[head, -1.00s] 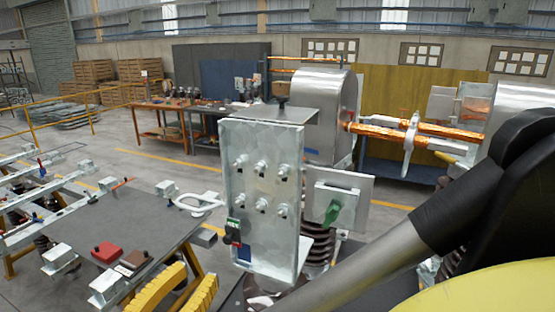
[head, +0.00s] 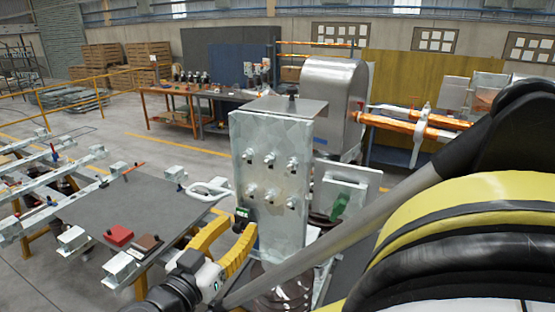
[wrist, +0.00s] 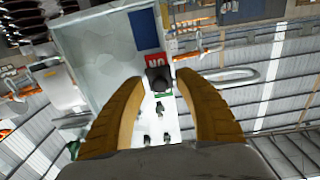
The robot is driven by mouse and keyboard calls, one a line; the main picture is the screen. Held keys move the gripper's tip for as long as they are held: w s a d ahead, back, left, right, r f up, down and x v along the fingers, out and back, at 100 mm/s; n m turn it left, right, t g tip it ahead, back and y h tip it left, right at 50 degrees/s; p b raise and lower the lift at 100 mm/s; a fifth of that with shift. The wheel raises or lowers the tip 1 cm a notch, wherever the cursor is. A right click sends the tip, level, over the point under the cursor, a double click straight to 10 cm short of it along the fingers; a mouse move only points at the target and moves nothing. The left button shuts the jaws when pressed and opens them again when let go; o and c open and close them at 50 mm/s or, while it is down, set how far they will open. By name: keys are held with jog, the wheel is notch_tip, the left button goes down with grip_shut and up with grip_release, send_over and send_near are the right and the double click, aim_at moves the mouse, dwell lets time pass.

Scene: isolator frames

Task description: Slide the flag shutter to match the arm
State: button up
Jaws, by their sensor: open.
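A grey metal panel with several bolts (head: 272,160) stands upright in the head view. On its lower left edge is the flag shutter, a small dark block with green (head: 243,213). The wrist view shows its black knob (wrist: 159,80), with a red patch bearing white letters (wrist: 154,62) on one side and a thin green strip on the other. My gripper (head: 238,227) is open at the panel's lower left, yellow ribbed fingers up by the shutter. In the wrist view, the fingertips (wrist: 161,77) lie either side of the knob, with gaps visible. Contact with the panel cannot be told.
Right of the panel is a pale box with a green handle (head: 340,204). A dark table (head: 130,215) with a red block (head: 119,235) lies left. Copper-coloured bars (head: 415,128) are behind right.

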grip_shut()
jog(key=shift+f, duration=0.1)
notch_tip(320, 180, down, 2)
jog(key=b, duration=0.2)
jog(key=shift+f+b, duration=0.15)
jog(key=shift+b, duration=0.25)
grip_release()
